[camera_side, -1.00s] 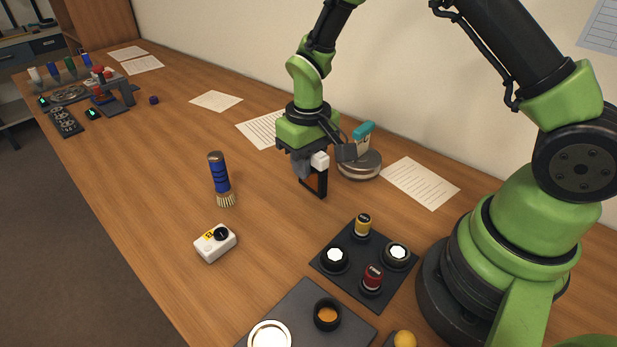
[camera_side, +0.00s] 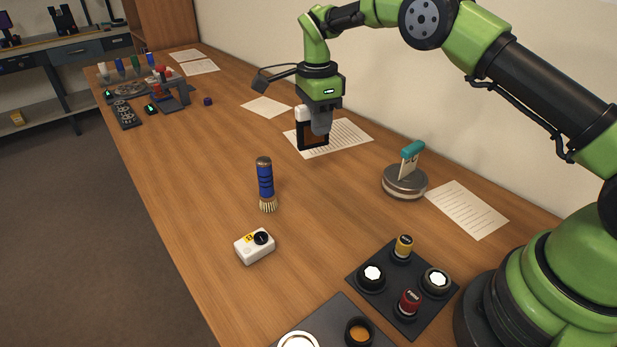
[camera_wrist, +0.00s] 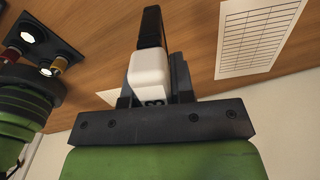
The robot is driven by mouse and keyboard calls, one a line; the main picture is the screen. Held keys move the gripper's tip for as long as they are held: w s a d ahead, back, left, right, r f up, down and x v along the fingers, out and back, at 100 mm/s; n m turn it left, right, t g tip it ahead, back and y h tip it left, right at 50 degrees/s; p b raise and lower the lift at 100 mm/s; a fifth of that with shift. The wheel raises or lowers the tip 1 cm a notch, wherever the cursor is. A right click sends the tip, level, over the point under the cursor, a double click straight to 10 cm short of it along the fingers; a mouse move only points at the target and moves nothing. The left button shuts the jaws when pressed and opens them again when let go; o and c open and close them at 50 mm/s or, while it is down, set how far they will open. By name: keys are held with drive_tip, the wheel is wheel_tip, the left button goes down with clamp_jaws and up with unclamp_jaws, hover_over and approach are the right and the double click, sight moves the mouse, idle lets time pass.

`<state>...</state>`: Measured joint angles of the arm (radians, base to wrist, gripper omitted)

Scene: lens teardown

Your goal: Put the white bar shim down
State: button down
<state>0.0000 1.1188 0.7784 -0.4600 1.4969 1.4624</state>
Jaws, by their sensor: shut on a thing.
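The white bar shim (camera_side: 303,114) appears as a white block with a black open frame hanging below it; brown shows through the opening. My gripper (camera_side: 319,122) is shut on the white block and holds the piece upright over a printed sheet (camera_side: 350,135) near the wall. I cannot tell whether the frame's lower edge touches the sheet. In the wrist view the white block (camera_wrist: 150,75) sits between my dark fingers, with the black part (camera_wrist: 152,27) reaching beyond it. Part of the block is hidden by the fingers.
A round grey stand with a teal-handled piece (camera_side: 405,181) is to the right. A blue brush (camera_side: 265,183) stands in front, with a white box (camera_side: 254,246) nearer. A black tray (camera_side: 405,305) holds several knobs. Open table lies left of the brush.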

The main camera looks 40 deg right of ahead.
drive_tip(key=f+m, duration=0.3)
drive_tip(key=w+f+m, duration=0.1)
drive_tip(key=f+m, duration=0.2)
drive_tip(key=w+f+m, duration=0.1)
drive_tip(key=f+m, duration=0.2)
drive_tip(key=f, duration=0.1)
drive_tip(key=shift+d+m, duration=0.25)
drive_tip(key=shift+m, duration=0.15)
drive_tip(key=shift+f, duration=0.15)
drive_tip(key=c, duration=1)
unclamp_jaws()
drive_tip(key=shift+r, duration=0.2)
